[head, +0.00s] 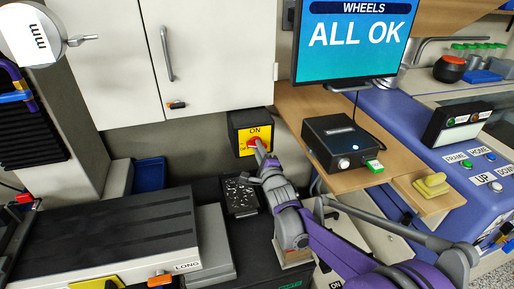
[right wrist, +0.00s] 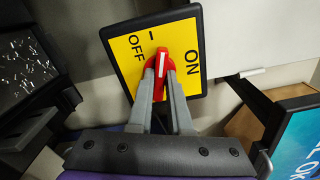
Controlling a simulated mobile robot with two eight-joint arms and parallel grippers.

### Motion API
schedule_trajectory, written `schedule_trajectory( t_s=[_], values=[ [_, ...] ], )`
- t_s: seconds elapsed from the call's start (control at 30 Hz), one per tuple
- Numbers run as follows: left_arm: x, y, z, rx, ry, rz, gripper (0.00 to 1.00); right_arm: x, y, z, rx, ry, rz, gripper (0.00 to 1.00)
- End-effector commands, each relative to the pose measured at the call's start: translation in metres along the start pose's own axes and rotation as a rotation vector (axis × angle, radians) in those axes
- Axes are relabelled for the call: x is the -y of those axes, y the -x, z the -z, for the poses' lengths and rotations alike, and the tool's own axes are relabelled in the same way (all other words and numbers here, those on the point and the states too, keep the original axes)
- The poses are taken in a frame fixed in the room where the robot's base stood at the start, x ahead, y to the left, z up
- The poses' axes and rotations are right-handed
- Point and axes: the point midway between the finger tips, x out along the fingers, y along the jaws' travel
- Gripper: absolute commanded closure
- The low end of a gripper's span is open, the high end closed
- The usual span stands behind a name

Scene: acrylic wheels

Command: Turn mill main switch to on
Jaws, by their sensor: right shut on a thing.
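The mill main switch is a yellow plate on a black box (head: 250,131) on the wall below the white cabinet. It also shows in the right wrist view (right wrist: 184,38), with the words ON and OFF and a short black mark. Its red handle (right wrist: 161,62) has a white stripe that runs roughly towards the top of that view, between the two words. My right gripper (right wrist: 158,82) is shut with its two grey fingers on either side of the handle. In the head view my right gripper (head: 262,150) reaches the plate and partly hides the handle. My left gripper is not in view.
A wooden shelf with a black box (head: 343,143) and a screen (head: 352,40) reading ALL OK stand to the right. A dark tray of chips (head: 240,196) lies below the switch. The white cabinet (head: 212,60) is above.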

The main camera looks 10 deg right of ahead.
Motion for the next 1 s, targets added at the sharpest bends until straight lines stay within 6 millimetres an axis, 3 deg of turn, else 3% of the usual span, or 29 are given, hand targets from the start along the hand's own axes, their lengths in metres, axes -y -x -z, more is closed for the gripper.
schedule_trajectory(
  t_s=[0.4, 0.7, 1.0],
  values=[
    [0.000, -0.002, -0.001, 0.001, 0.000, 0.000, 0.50, 0.000, 0.000, 0.000, 0.000, -0.090, -0.001, 1.00],
    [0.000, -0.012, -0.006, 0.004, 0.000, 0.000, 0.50, -0.001, 0.000, 0.000, -0.001, -0.424, -0.001, 1.00],
    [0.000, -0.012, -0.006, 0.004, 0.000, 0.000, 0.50, 0.000, 0.000, 0.000, 0.000, -0.478, -0.001, 1.00]
  ],
)
